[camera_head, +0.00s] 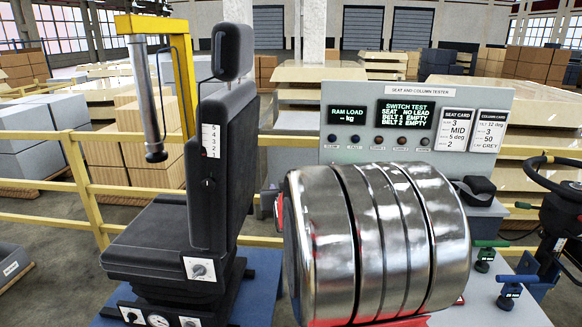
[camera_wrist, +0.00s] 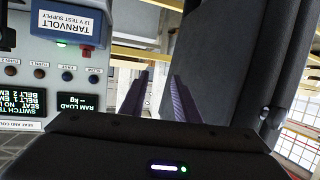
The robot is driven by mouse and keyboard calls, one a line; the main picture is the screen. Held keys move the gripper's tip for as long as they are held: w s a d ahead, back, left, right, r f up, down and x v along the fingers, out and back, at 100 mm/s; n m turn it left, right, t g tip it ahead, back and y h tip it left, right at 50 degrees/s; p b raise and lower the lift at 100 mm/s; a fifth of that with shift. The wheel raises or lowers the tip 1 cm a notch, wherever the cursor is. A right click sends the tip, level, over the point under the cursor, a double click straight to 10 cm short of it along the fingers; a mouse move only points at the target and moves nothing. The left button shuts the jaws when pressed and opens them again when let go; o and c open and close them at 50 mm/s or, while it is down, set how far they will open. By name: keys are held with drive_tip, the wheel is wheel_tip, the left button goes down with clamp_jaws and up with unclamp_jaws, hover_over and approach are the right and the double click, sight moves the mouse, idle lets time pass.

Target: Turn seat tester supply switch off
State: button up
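The supply box (camera_wrist: 68,22), labelled "TARNVOLT 12 V TEST SUPPLY", appears upside down at the upper left of the wrist view. A small green light (camera_wrist: 62,44) glows on it. A red part (camera_wrist: 87,50) shows beside the light; its switch position cannot be read. My gripper (camera_wrist: 159,75) is open, with its two fingers apart and nothing visible between them. It is to the right of the box in that view and apart from it. The tester panel (camera_head: 340,150) stands at the right in the head view, displays lit. The supply box and gripper cannot be made out there.
A black seat (camera_head: 220,170) on a blue base stands left of the panel. Its dark side (camera_wrist: 222,60) fills the right of the wrist view. A yellow post (camera_head: 187,80) and railing (camera_head: 40,134) stand around. A steering wheel (camera_head: 555,175) is at far right.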

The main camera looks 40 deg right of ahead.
drive_tip(key=s+d+f+m+h, duration=0.1)
drive_tip(key=s+d+h, duration=0.1)
drive_tip(key=d, duration=0.7)
drive_tip(key=s+d+f+m+h, duration=0.1)
drive_tip(key=s+d+f+h, duration=0.1)
drive_tip(key=d, duration=0.8)
drive_tip(key=shift+s+f+m+h, duration=0.25)
drive_tip(key=shift+s+m+h, duration=0.15)
drive_tip(key=shift+s+h, duration=0.15)
drive_tip(key=shift+x, duration=6.9)
drive_tip(key=shift+w+a+r, duration=0.1)
drive_tip(key=shift+a, duration=0.05)
drive_tip(key=shift+c, duration=0.2)
clamp_jaws()
